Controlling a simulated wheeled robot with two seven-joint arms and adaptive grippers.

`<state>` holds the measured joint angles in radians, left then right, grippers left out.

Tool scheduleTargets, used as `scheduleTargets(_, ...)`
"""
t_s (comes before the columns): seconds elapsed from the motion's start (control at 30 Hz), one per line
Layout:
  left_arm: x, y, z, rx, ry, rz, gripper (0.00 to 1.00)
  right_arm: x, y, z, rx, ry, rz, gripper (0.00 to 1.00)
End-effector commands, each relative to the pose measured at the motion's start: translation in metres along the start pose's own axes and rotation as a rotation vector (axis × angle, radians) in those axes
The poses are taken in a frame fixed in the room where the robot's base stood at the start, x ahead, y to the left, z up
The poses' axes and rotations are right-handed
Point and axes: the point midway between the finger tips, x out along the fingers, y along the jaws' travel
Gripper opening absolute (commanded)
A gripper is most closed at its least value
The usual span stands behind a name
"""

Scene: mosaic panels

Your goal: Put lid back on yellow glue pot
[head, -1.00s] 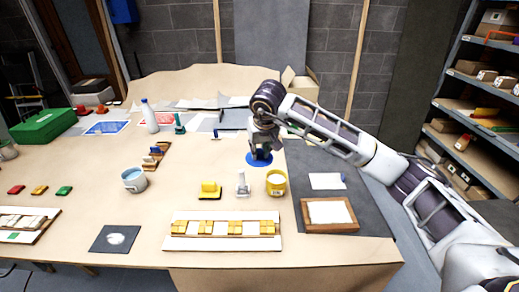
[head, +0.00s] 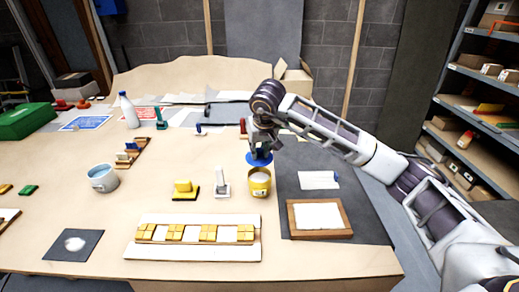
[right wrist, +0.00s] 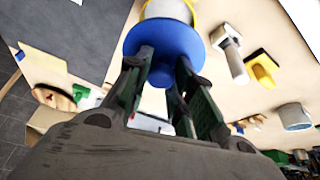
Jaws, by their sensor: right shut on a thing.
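The yellow glue pot (head: 259,187) stands upright on the table, open at the top with pale glue showing. My right gripper (head: 261,147) points down and is shut on the blue lid (head: 259,158). The lid is round and hangs above the pot's far rim, apparently just clear of it. In the right wrist view, the lid (right wrist: 165,40) sits at the fingertips (right wrist: 165,70) and overlaps part of the yellow pot (right wrist: 170,10). My left gripper is not in view.
A mosaic panel (head: 195,252) lies in front. A wooden-framed tray (head: 345,219) lies right. A light-blue bucket (head: 103,178) stands left.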

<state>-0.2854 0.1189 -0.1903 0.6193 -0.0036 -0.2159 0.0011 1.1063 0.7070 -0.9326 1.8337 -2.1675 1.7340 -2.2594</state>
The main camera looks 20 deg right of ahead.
Motion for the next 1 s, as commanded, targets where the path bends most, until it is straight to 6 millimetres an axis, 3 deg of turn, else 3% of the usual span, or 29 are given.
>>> scheduleTargets(0.67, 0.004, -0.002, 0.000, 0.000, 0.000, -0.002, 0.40, 0.004, 0.000, 0.002, 0.000, 0.000, 0.000, 0.00)
scheduleTargets(1.0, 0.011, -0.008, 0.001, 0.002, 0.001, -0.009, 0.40, 0.018, -0.001, 0.008, 0.000, -0.001, -0.001, 0.00)
